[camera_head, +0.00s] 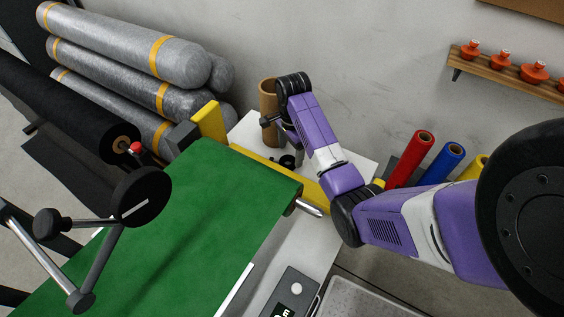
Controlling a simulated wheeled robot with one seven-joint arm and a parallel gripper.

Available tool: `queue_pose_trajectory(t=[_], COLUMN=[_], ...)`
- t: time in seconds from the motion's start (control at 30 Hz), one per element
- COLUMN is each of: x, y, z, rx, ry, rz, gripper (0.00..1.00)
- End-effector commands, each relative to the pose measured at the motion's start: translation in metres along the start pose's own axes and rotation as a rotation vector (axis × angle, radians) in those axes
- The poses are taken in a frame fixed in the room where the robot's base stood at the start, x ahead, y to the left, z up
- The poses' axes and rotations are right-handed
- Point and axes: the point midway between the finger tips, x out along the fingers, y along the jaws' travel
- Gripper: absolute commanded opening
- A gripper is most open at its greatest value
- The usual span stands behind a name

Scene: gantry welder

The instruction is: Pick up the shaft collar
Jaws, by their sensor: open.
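A small black ring-shaped part (287,161), which looks like the shaft collar, lies on the white tabletop (325,237) behind the yellow bar. It is small in view, and dark bits beside it make its outline hard to read. My purple arm reaches in from the right and bends down over this area. My gripper (279,124) is open, above and slightly left of the collar in the picture, and looks empty. Its fingertips are small and partly hidden by the wrist. I see no contact between gripper and collar.
A brown cardboard tube (267,101) stands upright close beside my gripper. A yellow bar (252,163) crosses in front of the collar, along the green sheet (172,232). Red (409,159) and blue (442,163) rolls stand to the right. Grey rolls (131,47) are stacked at left.

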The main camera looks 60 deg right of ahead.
Motion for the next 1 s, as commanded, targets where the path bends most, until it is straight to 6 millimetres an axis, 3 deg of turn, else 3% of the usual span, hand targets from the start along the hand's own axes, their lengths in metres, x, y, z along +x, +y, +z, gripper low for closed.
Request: queue_pose_trajectory(t=[0.3, 0.57, 0.93, 1.0], x=[0.038, 0.040, 0.040, 0.039], y=[-0.002, -0.002, -0.002, -0.003], z=[0.001, 0.001, 0.001, 0.001], rx=[0.002, 0.002, 0.002, 0.002], ry=[0.000, 0.000, 0.000, 0.000], rz=[0.002, 0.000, 0.001, 0.000], gripper=[0.76, 0.76, 0.03, 0.03])
